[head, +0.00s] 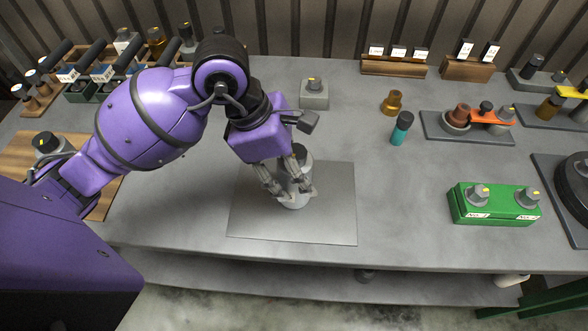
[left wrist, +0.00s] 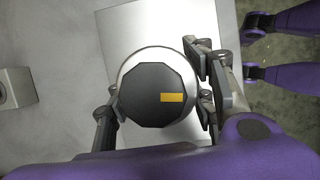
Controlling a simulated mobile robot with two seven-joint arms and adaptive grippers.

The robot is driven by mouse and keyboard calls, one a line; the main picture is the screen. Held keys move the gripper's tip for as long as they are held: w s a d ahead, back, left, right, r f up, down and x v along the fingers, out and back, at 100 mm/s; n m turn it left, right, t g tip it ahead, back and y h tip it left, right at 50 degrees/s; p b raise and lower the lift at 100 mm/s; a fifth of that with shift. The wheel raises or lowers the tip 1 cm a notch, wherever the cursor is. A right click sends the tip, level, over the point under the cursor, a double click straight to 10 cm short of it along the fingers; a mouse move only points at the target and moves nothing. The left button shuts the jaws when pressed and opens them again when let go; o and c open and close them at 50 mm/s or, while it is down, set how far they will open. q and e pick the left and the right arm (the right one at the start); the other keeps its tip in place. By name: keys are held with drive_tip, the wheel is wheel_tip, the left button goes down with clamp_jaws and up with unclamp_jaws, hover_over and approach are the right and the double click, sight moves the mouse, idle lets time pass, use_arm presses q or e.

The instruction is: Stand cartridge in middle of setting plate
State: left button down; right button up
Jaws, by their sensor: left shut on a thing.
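The cartridge (head: 300,157) is a light grey cylinder with a dark cap. It stands upright over the middle of the square metal setting plate (head: 330,220). My left gripper (head: 288,187) is shut on the cartridge, one finger on each side. In the left wrist view the cartridge's dark faceted cap (left wrist: 150,97) with a yellow mark lies between the two fingers (left wrist: 160,105), with the setting plate (left wrist: 130,25) behind it. Whether its base touches the plate is hard to tell. My right gripper is not seen.
A grey block with a knob (head: 314,95) stands behind the plate. A teal vial (head: 401,130) and an amber piece (head: 392,103) stand to the right. A green box with two knobs (head: 494,205) is farther right. The grey bench between the plate and green box is clear.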

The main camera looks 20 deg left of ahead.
use_arm(q)
drive_tip(key=shift+f, duration=0.1)
drive_tip(key=shift+f, duration=0.15)
drive_tip(key=c, duration=0.8)
unclamp_jaws()
drive_tip(key=v, duration=1.2)
drive_tip(key=shift+s, duration=0.1)
